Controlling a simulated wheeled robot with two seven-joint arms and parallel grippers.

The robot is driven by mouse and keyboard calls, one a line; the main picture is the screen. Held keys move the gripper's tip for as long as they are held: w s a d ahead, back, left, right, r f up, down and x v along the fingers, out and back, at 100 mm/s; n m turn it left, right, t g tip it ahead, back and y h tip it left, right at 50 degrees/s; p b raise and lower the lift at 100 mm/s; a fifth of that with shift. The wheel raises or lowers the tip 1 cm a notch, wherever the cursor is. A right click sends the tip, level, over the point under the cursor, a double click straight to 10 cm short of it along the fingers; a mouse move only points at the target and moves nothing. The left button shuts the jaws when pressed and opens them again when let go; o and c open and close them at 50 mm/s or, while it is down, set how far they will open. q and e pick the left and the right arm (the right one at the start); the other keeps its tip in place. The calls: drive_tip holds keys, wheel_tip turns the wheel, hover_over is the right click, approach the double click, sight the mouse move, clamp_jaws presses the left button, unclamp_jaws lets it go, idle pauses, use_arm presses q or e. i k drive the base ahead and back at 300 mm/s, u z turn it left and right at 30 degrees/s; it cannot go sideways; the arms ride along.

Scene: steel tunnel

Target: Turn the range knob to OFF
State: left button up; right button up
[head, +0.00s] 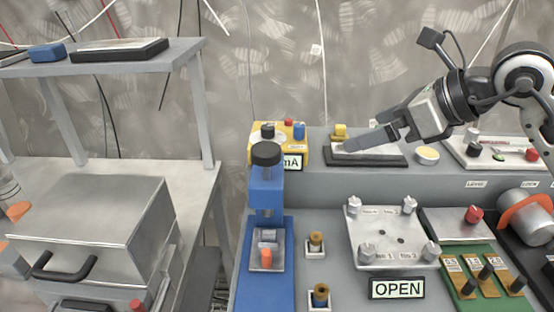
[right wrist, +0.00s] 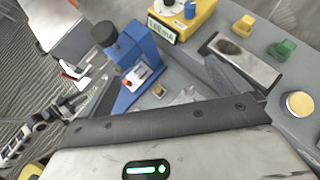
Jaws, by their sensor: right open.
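A yellow meter (head: 257,151) with a lit display ending in "mA" stands on the grey bench, behind the blue press. On its top are a black knob (head: 267,130), a small red part (head: 288,122) and a blue part (head: 299,131). I cannot read which of them is the range knob or where it points. The right wrist view also shows the yellow meter (right wrist: 205,22), at the top and partly cut off. My right gripper (head: 350,146) is open and empty, right of the meter and apart from it, over the raised back ledge.
The blue press (head: 266,190) with a black top stands in front of the meter. A dark block (head: 375,159) lies under my right gripper, near a yellow button (head: 428,154). A knobbed plate (head: 385,225) and an OPEN sign (head: 397,289) sit nearer.

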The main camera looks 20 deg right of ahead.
sight(268, 130)
drive_tip(key=k, duration=1)
